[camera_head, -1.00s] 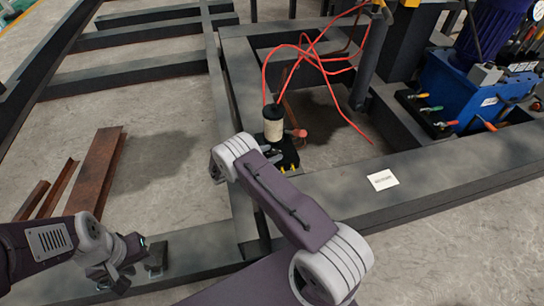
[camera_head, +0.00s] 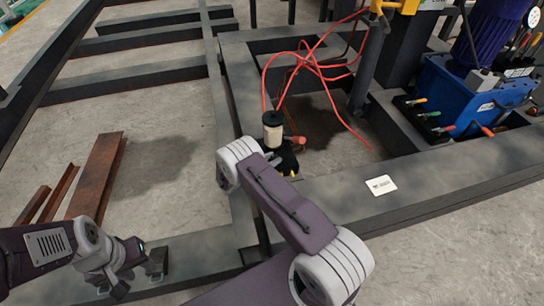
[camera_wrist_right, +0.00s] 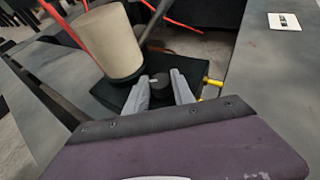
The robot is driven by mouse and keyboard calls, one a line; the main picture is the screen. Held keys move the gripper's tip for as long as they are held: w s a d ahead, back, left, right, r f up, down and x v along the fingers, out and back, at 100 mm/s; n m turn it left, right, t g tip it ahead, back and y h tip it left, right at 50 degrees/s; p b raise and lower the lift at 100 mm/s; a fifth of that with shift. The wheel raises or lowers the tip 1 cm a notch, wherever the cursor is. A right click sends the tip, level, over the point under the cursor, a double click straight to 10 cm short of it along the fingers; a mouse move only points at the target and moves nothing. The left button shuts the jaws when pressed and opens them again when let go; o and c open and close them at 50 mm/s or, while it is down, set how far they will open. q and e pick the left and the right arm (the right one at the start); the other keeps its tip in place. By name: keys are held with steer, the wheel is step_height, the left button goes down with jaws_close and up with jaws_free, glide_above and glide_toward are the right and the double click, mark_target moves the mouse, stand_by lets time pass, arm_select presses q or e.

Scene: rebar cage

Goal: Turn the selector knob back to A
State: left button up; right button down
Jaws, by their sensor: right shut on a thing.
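The selector knob (camera_wrist_right: 160,84) is a small round black knob with a pale mark on its top, on a dark block (camera_wrist_right: 112,93). In the right wrist view, my right gripper (camera_wrist_right: 161,90) has one finger on each side of the knob and is shut on it. No letter A is readable. In the head view, my right arm covers its fingers and the knob; only part of the dark block (camera_head: 287,162) shows. My left gripper (camera_head: 125,280) is low at the left of the head view, away from the block; its jaw opening is unclear.
A cream cylinder with a black top (camera_head: 272,131) stands beside the knob, with red hoses (camera_head: 315,62) rising from it. Grey steel beams (camera_head: 330,205) surround the area. A blue machine (camera_head: 460,92) stands at right. Rusty steel pieces (camera_head: 97,175) lie at left.

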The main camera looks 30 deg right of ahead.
steer(key=n+t+p, duration=0.1)
steer(key=n+t+y+p, duration=0.1)
steer(key=p, duration=0.1)
steer(key=n+t+p, duration=0.1)
steer(key=shift+s+d+r+y, duration=0.15)
steer(key=shift+s+r+y, duration=0.15)
steer(key=shift+y, duration=0.1)
steer(key=n+t+y+p, duration=0.2)
steer(key=shift+s+d+f+p, duration=0.1)
steer(key=shift+f+p, duration=0.1)
steer(key=shift+p, duration=0.15)
steer(key=shift+n+t+y+p, duration=0.35)
steer(key=shift+n+t+y, duration=0.05)
steer(key=shift+n, duration=0.3)
steer(key=shift+f, duration=0.1)
steer(key=c, duration=1.1)
jaws_free()
